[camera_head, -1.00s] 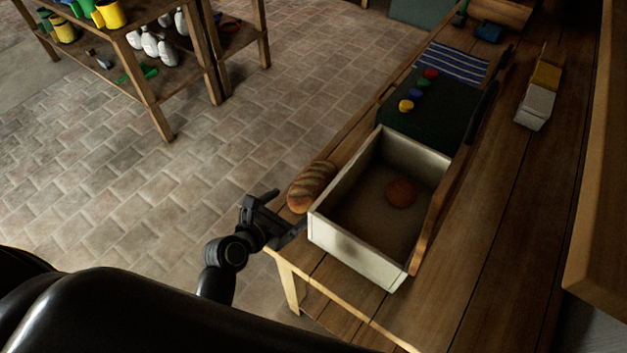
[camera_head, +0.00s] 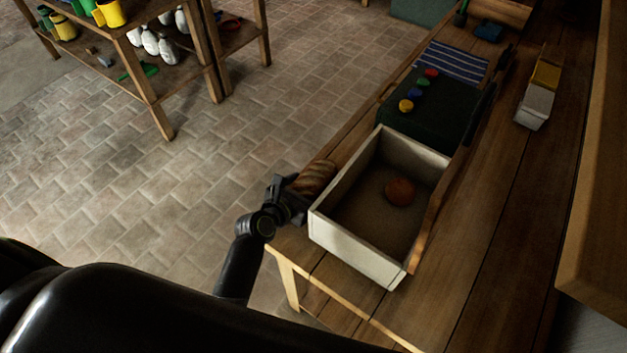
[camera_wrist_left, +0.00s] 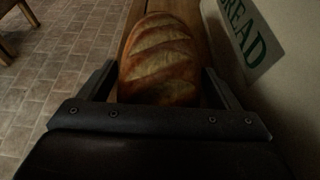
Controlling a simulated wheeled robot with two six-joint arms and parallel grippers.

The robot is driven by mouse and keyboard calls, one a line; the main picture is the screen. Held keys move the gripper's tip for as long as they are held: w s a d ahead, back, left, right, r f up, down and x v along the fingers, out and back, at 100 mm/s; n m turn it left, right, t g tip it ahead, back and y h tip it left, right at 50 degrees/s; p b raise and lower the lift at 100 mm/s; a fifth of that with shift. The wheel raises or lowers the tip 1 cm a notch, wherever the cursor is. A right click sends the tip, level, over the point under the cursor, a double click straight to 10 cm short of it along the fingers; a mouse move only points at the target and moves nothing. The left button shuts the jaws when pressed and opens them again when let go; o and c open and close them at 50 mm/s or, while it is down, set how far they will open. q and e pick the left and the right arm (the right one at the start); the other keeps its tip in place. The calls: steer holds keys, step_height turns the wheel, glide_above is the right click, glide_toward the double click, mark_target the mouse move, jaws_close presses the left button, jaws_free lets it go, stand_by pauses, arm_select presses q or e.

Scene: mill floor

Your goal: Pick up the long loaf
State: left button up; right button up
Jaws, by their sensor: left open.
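The long loaf (camera_head: 317,176) is brown with scored slashes and lies on the table's left edge, beside the white box. In the head view my left gripper (camera_head: 294,191) covers its near end. In the left wrist view the loaf (camera_wrist_left: 160,62) lies lengthwise between the two open fingers of my left gripper (camera_wrist_left: 158,85), one on each side. I cannot tell whether either finger touches it. My right gripper is not in view.
The white box (camera_head: 345,250), lettered "BREAD" in the wrist view, stands close right of the loaf and holds a round bun (camera_head: 400,191). Open tiled floor is left of the table.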

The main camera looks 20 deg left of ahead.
mark_target(307, 182)
arm_select(q)
steer(key=c, duration=0.8)
steer(key=shift+r, duration=0.2)
step_height(307, 182, up, 18)
steer(key=shift+f+p, duration=0.15)
steer(key=shift+p, duration=0.9)
